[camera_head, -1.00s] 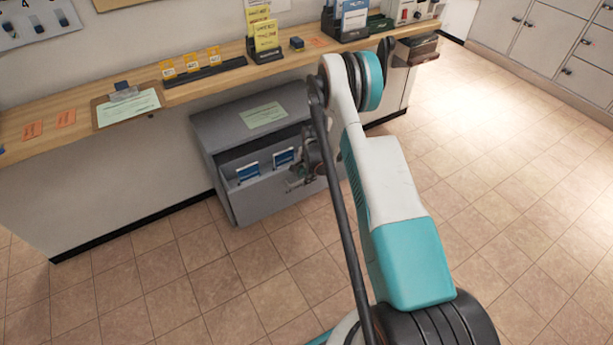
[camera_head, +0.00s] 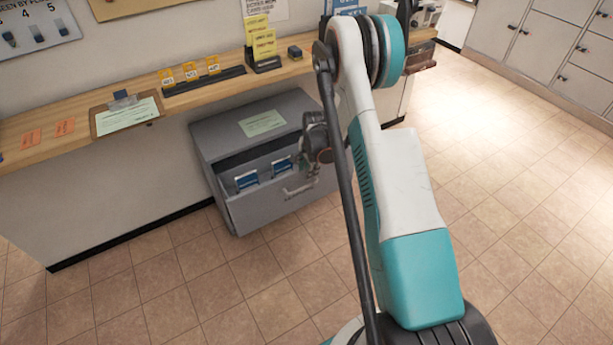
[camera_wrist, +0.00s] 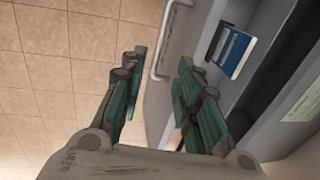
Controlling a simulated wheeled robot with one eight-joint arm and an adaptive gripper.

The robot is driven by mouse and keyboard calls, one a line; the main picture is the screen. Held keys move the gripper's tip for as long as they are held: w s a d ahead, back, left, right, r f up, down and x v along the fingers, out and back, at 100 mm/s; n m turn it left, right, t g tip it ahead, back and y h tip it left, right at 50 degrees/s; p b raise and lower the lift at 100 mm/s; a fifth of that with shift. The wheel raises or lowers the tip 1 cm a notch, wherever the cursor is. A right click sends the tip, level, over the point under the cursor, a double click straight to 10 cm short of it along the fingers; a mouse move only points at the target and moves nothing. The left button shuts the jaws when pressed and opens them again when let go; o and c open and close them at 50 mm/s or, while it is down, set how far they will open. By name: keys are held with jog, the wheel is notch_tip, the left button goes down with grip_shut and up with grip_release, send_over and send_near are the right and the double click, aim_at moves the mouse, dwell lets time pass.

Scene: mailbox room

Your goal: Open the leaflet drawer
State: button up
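The grey leaflet drawer (camera_head: 265,208) is pulled out of the low grey cabinet (camera_head: 218,133) under the counter. Its dark inside shows behind the front. Its bar handle (camera_head: 300,190) is on the front face and also shows in the wrist view (camera_wrist: 158,66). My gripper (camera_head: 314,172) is just above the handle near the drawer's right part, partly hidden by my arm. In the wrist view my gripper (camera_wrist: 163,56) has its green fingers spread apart. The handle appears in the gap between them, with nothing held; I cannot tell its depth from the fingers.
Blue-and-white leaflets (camera_head: 247,180) stand in the drawer; one (camera_wrist: 232,50) is beside the right finger in the wrist view. The wooden counter (camera_head: 75,150) above carries a clipboard (camera_head: 127,114) and card holders. The tiled floor (camera_head: 200,290) in front is clear.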

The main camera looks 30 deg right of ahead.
jog(key=shift+s+r, duration=0.2)
jog(key=shift+r, duration=0.7)
jog(key=s+a+r+n+t, duration=0.1)
jog(key=s+a+r+n, duration=0.25)
jog(key=r, duration=0.55)
jog(key=s+a+r+n, duration=0.2)
jog(key=a+r, duration=0.2)
jog(key=r, duration=0.6)
jog(key=s+a+r+n+t, duration=0.1)
jog(key=s+a+r+n, duration=0.2)
jog(key=r, duration=0.6)
jog(key=s+a+r+n+t, duration=0.1)
jog(key=s+a+r+n, duration=0.1)
jog(key=s, duration=0.5)
jog(key=s+a+r+n+t, duration=0.1)
jog(key=s+a+r+n, duration=0.2)
jog(key=s, duration=0.5)
jog(key=s+a+r+n+t, duration=0.1)
jog(key=s+a+r+n, duration=0.2)
jog(key=s, duration=0.4)
jog(key=shift+s+a+n, duration=0.35)
jog(key=shift+a+n, duration=0.2)
jog(key=shift+a, duration=0.1)
